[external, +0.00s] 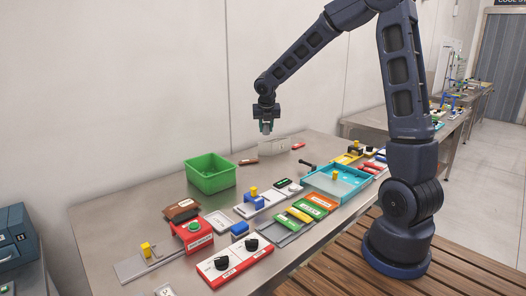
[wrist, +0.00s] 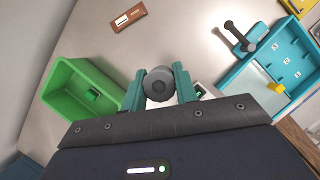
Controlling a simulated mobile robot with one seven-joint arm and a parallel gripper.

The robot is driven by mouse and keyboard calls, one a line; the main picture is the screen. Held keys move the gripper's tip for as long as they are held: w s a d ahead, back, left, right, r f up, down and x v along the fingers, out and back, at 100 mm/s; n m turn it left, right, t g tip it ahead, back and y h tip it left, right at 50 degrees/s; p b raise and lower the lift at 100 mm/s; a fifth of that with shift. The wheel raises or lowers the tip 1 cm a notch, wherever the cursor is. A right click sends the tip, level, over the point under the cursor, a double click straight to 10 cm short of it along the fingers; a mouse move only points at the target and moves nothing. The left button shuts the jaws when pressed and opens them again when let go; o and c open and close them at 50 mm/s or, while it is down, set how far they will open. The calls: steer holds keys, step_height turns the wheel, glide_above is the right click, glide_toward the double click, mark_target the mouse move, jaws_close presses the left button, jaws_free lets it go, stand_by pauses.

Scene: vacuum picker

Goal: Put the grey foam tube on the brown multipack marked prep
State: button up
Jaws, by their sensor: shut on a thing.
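My gripper (external: 267,129) hangs high above the table, near its back. In the wrist view its teal fingers (wrist: 160,86) are shut on the grey foam tube (wrist: 159,84), seen end-on as a round grey disc. A flat brown pack (wrist: 128,18) with a white label lies at the top of the wrist view, ahead of the gripper and apart from the tube. It appears to be the small pack right of the green bin in the external view (external: 248,161). Another brown item (external: 182,209) stands at the front left. I cannot read "prep" on either.
A green bin (external: 188,172) stands left of my gripper. A pale upright frame (external: 272,146) stands at the back. A black lever (external: 307,166) and a turquoise tray (external: 367,184) are to the right. Labelled boxes crowd the front. Bare table surrounds the pack.

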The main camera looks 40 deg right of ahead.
steer(key=w+a+r+n+y, duration=0.1)
steer(key=w+a+n, duration=0.15)
steer(key=a, duration=0.85)
steer(key=w+a+n+y, duration=0.1)
steer(key=a+n, duration=0.3)
steer(key=a, duration=0.8)
steer(key=r+n+y, duration=0.2)
steer(key=n, duration=0.4)
glide_above(178, 203)
steer(key=s, duration=0.2)
steer(key=shift+t+y, duration=0.3)
steer(key=f, duration=2)
steer(key=shift+w+d, duration=0.15)
steer(key=shift+d, duration=0.1)
steer(key=shift+f, duration=0.1)
steer(key=o, duration=0.9)
steer(key=shift+o, duration=0.2)
steer(key=v, duration=1.2)
